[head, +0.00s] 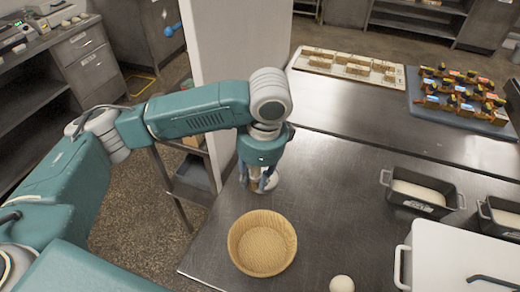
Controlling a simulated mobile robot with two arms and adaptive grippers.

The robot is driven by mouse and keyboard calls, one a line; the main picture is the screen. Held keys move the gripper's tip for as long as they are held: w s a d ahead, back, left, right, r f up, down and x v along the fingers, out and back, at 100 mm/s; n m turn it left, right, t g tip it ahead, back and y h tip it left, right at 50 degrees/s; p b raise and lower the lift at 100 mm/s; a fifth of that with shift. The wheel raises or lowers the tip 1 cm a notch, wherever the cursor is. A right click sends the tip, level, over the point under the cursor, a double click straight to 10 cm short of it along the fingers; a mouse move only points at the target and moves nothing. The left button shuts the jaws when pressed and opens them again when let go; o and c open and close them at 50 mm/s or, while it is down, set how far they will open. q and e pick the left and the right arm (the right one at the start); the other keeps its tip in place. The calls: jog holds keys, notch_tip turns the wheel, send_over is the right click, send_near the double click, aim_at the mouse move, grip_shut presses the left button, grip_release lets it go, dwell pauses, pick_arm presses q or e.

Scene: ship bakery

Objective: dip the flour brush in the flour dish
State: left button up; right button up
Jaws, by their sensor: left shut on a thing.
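My left gripper (262,181) points down over the metal table, just behind the round basket. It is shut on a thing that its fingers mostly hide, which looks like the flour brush. A small pale round shape, perhaps the flour dish (273,184), shows under and beside the fingertips. I cannot tell whether the brush touches it. My right gripper is out of view.
A round woven basket (262,243) stands in front of my left gripper. A dough ball (342,284) and a white lidded box (448,258) are at the front right. Dark loaf tins (420,194) stand right. The table's middle (345,190) is clear.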

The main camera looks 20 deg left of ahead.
pick_arm(q)
jog(key=w+a+f+m+t+h+p, duration=0.1)
jog(key=w+f+m+h+p, duration=0.15)
jog(key=w+m, duration=0.55)
jog(key=w+a+f+m+t+h+p, duration=0.1)
jog(key=w+f+m+t+p, duration=0.15)
jog(key=m, duration=0.95)
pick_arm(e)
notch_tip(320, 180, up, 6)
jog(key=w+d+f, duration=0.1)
pick_arm(q)
jog(key=shift+g, duration=0.45)
jog(key=f+b, duration=0.1)
jog(key=b, duration=0.1)
jog(key=f+b, duration=0.4)
jog(key=shift+w+f+b, duration=0.1)
jog(key=shift+w+b, duration=0.2)
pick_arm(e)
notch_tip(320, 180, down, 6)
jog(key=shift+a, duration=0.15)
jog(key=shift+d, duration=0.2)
pick_arm(q)
jog(key=shift+f, duration=0.6)
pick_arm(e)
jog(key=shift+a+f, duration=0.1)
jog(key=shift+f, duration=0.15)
pick_arm(q)
jog(key=shift+s, duration=0.1)
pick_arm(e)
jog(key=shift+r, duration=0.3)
